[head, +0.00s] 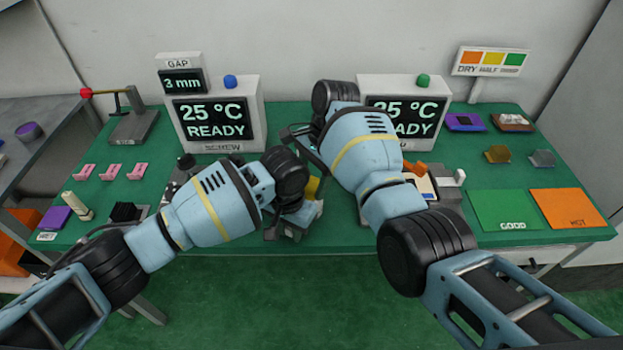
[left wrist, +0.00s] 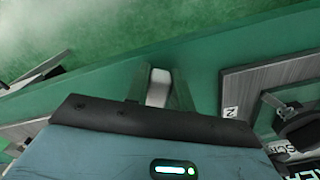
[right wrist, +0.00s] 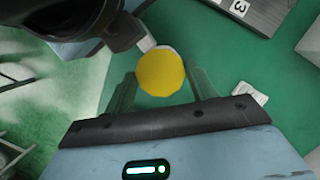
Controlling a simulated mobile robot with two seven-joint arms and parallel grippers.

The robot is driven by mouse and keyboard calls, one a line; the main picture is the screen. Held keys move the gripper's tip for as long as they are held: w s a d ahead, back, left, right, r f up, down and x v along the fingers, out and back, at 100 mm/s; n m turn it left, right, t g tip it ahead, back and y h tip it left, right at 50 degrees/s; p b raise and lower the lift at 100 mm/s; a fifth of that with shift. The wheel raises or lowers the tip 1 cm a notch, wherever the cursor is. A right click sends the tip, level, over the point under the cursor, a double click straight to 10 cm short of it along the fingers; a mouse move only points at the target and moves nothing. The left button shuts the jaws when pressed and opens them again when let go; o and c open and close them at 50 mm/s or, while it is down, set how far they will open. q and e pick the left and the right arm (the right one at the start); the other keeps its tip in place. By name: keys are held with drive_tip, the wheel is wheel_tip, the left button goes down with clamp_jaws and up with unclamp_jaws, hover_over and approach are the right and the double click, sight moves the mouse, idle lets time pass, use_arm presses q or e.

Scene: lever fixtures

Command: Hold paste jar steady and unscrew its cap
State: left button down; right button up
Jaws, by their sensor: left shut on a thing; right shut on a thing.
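The paste jar is white and mostly hidden in the head view. In the left wrist view the white jar (left wrist: 158,88) sits between my left gripper's fingers (left wrist: 159,87). In the head view my left gripper (head: 310,208) is low at the table's front, shut on the jar. The round yellow cap (head: 313,187) shows just above it. In the right wrist view the yellow cap (right wrist: 161,74) is between my right gripper's fingers (right wrist: 163,88), which are shut on it from above. Whether the cap is still threaded on the jar cannot be told.
The green table (head: 345,236) carries two READY displays (head: 210,124) at the back. A green GOOD mat (head: 503,211) and orange HOT mat (head: 567,208) lie at right. Pink pieces (head: 110,172) lie at left. My arms hide much of the middle.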

drive_tip(key=shift+r, duration=1.3)
use_arm(q)
drive_tip(key=c, duration=1.1)
unclamp_jaws()
wheel_tip(320, 180, up, 12)
